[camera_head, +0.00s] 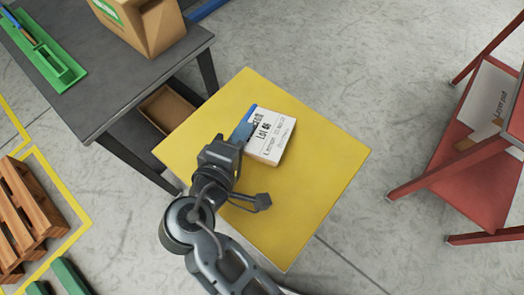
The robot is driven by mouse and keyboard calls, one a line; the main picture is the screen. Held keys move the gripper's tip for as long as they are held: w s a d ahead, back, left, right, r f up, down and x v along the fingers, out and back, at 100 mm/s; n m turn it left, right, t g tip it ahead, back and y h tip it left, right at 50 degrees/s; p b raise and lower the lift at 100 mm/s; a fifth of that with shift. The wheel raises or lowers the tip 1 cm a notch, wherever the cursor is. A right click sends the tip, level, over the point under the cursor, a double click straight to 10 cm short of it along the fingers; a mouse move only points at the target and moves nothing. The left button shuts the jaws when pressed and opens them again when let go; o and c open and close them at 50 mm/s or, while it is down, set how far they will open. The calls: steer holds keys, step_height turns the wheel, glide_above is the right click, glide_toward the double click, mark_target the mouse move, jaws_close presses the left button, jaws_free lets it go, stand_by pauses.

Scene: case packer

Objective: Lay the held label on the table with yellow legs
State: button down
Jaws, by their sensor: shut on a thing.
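The label (272,137) is white with dark print and a blue strip on its far left edge. My gripper (243,133) is shut on its left side and covers part of it. The label is over the middle of a yellow table top (310,200); I cannot tell whether it touches the top or hangs just above it. This table's legs are hidden under the top, so their colour does not show.
A dark grey table (95,95) at upper left bears a cardboard box (150,30) and a green tray (45,55). A red rack (470,180) stands at right. Wooden pallets (25,215) lie at left. The yellow top is bare around the label.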

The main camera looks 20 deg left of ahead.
step_height(320, 180, down, 4)
steer(key=shift+f+b, duration=0.15)
steer(key=shift+b, duration=1.1)
steer(key=c, duration=1.4)
jaws_free()
steer(key=p+v, duration=0.3)
steer(key=v, duration=0.4)
steer(key=shift+p, duration=0.3)
steer(key=shift+s, duration=0.55)
steer(key=shift+r, duration=0.25)
